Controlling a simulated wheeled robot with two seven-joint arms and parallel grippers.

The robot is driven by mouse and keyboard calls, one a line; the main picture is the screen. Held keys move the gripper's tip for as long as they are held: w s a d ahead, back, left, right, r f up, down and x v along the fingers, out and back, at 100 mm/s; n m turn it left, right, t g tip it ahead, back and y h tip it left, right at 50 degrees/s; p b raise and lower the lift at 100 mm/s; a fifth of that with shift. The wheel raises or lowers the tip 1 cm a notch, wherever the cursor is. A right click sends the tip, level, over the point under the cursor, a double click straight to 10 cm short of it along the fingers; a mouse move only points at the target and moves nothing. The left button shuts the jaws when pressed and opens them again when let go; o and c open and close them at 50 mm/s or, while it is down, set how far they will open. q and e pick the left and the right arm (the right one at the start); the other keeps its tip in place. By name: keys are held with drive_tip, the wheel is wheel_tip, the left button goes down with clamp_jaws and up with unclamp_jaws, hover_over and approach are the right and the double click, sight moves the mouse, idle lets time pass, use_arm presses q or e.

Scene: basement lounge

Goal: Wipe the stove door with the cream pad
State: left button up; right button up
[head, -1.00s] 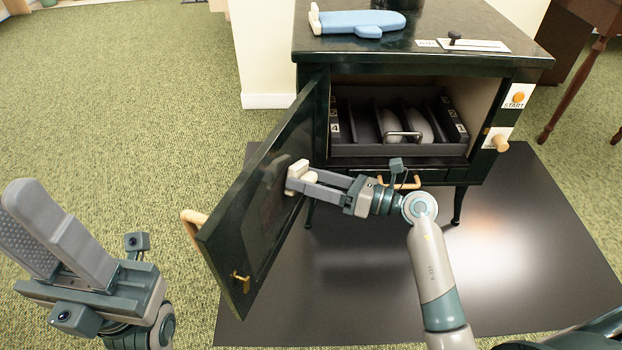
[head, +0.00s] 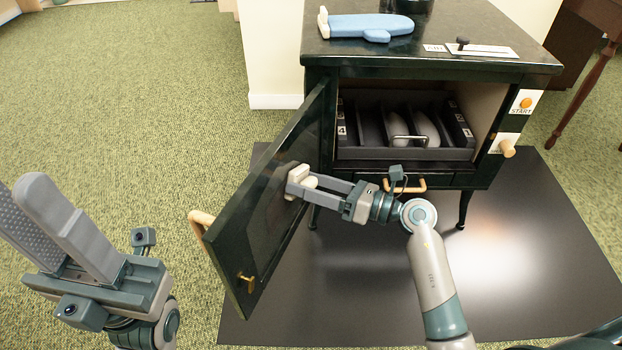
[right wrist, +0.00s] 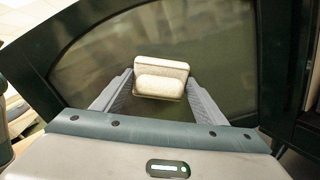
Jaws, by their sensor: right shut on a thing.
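The dark green stove door (head: 262,215) hangs open to the left of the stove, with a glossy dark panel facing my right arm. My right gripper (head: 297,183) is shut on the cream pad (head: 300,172) and holds it up at the panel's upper right part. The pad also shows between the fingers in the right wrist view (right wrist: 160,80), in front of the door's glass (right wrist: 215,60). Whether it touches the surface is hard to tell. My left gripper (head: 20,190) is open and empty, low at the left, apart from the door.
The stove (head: 430,65) has a blue mitt (head: 365,26) on top and a dark rack (head: 400,152) inside. A wooden handle (head: 200,222) and a brass latch (head: 246,283) stick out from the door. A dark floor mat (head: 400,290) lies below. The green carpet at left is clear.

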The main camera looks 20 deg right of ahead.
sight(273, 211)
drive_tip(key=shift+s+a+p, duration=0.45)
drive_tip(key=shift+s+a, duration=0.2)
drive_tip(key=shift+s, duration=0.3)
drive_tip(key=shift+s+a+r+p, duration=0.1)
drive_tip(key=shift+s+a+p, duration=0.65)
drive_tip(key=shift+s+a, duration=0.45)
drive_tip(key=shift+s, duration=0.1)
drive_tip(key=shift+s+a+p, duration=0.45)
drive_tip(key=shift+s+a, duration=0.1)
drive_tip(key=shift+s, duration=0.15)
drive_tip(key=shift+s+a+p, duration=0.45)
drive_tip(key=shift+s+a, duration=0.05)
drive_tip(key=shift+s, duration=0.2)
